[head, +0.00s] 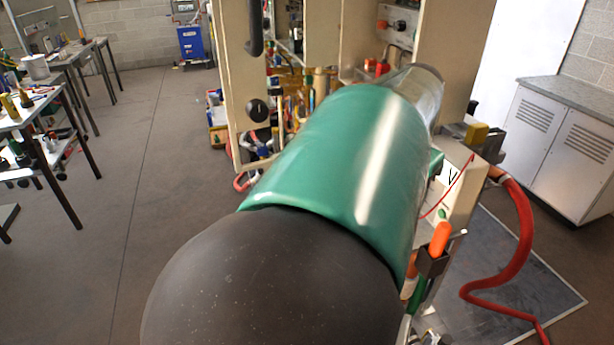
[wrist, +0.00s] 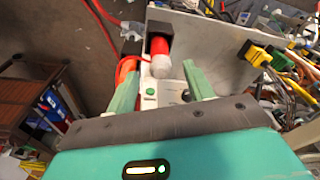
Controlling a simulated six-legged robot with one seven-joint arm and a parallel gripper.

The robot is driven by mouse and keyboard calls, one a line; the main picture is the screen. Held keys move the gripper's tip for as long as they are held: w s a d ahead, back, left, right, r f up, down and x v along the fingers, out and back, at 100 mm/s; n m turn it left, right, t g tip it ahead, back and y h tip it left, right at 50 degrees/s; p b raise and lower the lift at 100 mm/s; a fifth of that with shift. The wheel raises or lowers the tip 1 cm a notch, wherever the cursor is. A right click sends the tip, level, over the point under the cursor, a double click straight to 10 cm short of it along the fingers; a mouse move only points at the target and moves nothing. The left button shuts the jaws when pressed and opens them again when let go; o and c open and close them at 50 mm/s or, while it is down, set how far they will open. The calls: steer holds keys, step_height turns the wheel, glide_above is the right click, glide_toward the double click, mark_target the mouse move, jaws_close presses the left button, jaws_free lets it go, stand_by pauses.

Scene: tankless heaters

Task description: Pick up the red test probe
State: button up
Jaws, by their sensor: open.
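The red test probe (wrist: 158,47) appears in the wrist view as a short red cylinder with a pale, rounded near end, set at a black holder. A red cable loops beside it on the left. My gripper (wrist: 161,68) is open, with one green finger to the left of the probe and the other to its right. The pale end shows between the fingertips, and I see no clear contact. In the head view my green and black arm covers the middle, and the gripper's fingers and the probe cannot be made out there.
A white panel with a green button (wrist: 150,91) lies below the probe. A yellow connector (wrist: 256,56) is to the right. In the head view an orange-handled tool (head: 440,238) and a red hose (head: 525,230) are right of my arm.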

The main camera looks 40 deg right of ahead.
steer(key=shift+d+f, duration=0.2)
steer(key=shift+f, duration=0.85)
steer(key=shift+d+f, duration=0.2)
steer(key=shift+f, duration=0.9)
steer(key=shift+d+f, duration=0.2)
steer(key=shift+f, duration=0.85)
jaws_close()
step_height(320, 180, up, 10)
steer(key=shift+r, duration=0.1)
steer(key=c, duration=0.7)
jaws_free()
steer(key=shift+c, duration=0.9)
